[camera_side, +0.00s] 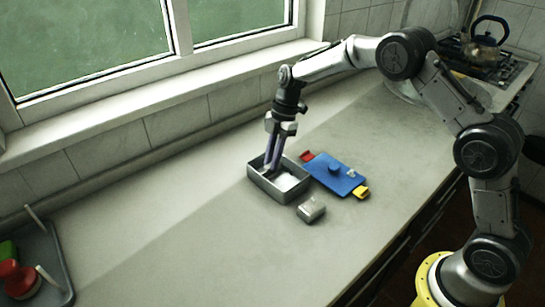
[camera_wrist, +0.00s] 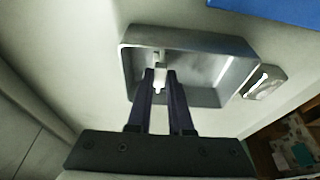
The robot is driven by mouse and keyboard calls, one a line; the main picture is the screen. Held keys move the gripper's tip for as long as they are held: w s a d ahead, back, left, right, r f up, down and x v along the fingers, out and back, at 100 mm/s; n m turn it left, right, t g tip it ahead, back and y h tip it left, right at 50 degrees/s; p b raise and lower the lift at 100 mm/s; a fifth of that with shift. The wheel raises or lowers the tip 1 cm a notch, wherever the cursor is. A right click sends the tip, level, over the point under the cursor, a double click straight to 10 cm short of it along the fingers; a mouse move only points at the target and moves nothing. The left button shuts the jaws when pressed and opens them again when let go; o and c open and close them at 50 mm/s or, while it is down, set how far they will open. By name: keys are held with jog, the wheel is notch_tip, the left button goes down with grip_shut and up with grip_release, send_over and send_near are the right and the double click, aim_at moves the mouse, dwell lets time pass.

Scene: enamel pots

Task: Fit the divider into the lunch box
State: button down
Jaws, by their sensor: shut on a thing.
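The lunch box (camera_side: 268,191) is an open grey metal box on the worktop; it also fills the middle of the wrist view (camera_wrist: 235,43). My gripper (camera_side: 270,168) points down into the box at its left part. In the wrist view my gripper (camera_wrist: 160,76) has its dark fingers shut on a small pale piece (camera_wrist: 160,82), which looks like the divider. The fingers hide most of it. I cannot tell whether it touches the box floor or walls.
A blue lid (camera_side: 325,176) with a red and a yellow clip lies just right of the box. A small grey block-like container (camera_side: 311,209) stands in front of it. A grey tray (camera_side: 57,258) with red and green items is at far left. The worktop between is clear.

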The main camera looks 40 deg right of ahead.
jog(key=shift+f, duration=0.1)
jog(key=c, duration=0.7)
grip_release()
jog(key=shift+c, duration=0.2)
